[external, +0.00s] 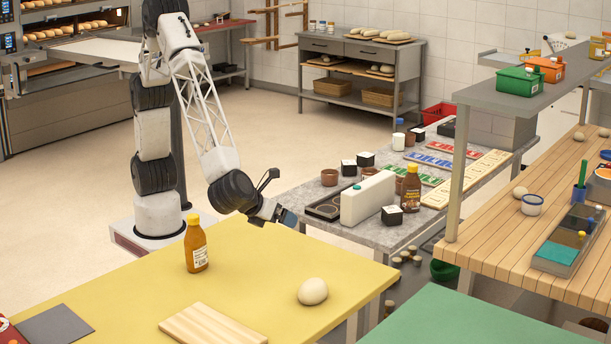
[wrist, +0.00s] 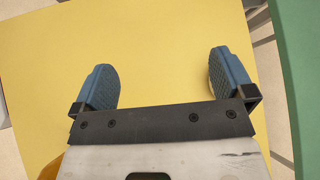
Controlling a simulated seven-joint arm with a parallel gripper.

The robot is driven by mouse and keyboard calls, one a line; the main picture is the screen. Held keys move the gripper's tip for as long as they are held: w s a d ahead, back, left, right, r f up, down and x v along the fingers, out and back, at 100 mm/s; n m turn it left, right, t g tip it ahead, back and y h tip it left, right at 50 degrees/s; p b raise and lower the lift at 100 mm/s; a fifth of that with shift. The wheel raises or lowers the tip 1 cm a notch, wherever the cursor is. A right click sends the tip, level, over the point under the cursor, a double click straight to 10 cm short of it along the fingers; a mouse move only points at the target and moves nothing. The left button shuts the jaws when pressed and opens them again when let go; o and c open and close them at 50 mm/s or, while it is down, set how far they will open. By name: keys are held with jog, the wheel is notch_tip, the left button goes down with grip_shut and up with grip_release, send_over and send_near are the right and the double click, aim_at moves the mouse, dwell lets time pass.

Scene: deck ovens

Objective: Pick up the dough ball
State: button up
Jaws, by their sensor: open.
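The dough ball (external: 312,291) is a pale, smooth, rounded lump resting on the yellow tabletop (external: 255,262) near its right side. My gripper (external: 287,217) is above the far edge of the yellow table, behind and slightly left of the ball in the external view, and apart from it. In the wrist view my gripper (wrist: 163,62) has its two blue fingers spread wide, with only bare yellow tabletop between them. A thin pale sliver shows beside the right finger there; I cannot tell whether it is the ball.
A yellow sauce bottle (external: 196,246) stands upright left of the ball. A wooden board (external: 212,325) lies at the table's front. A green table (external: 448,318) is at the right. A grey counter (external: 350,229) with a white container (external: 368,199) stands behind. Yellow surface around the ball is clear.

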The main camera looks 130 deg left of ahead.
aim_at(302, 288)
jog(key=w+d+f+m+t, duration=0.1)
jog(key=w+d+f+m, duration=0.1)
jog(key=w+d+f, duration=0.1)
jog(key=w+d+f+m+t+y, duration=0.1)
jog(key=w+d+f+m, duration=0.1)
jog(key=w+d+f, duration=0.2)
jog(key=w+d+f+m+t+y, duration=0.1)
jog(key=w+d+f+m, duration=0.2)
jog(key=w+f, duration=0.1)
jog(key=shift+w+d+f+t, duration=0.1)
jog(key=shift+d+f+t, duration=0.1)
jog(key=shift+f, duration=0.25)
jog(key=shift+d+f+t, duration=0.1)
jog(key=shift+d+f, duration=0.05)
jog(key=shift+f, duration=0.25)
jog(key=shift+x, duration=1.35)
jog(key=shift+x, duration=2.55)
jog(key=shift+r, duration=0.1)
jog(key=c, duration=1)
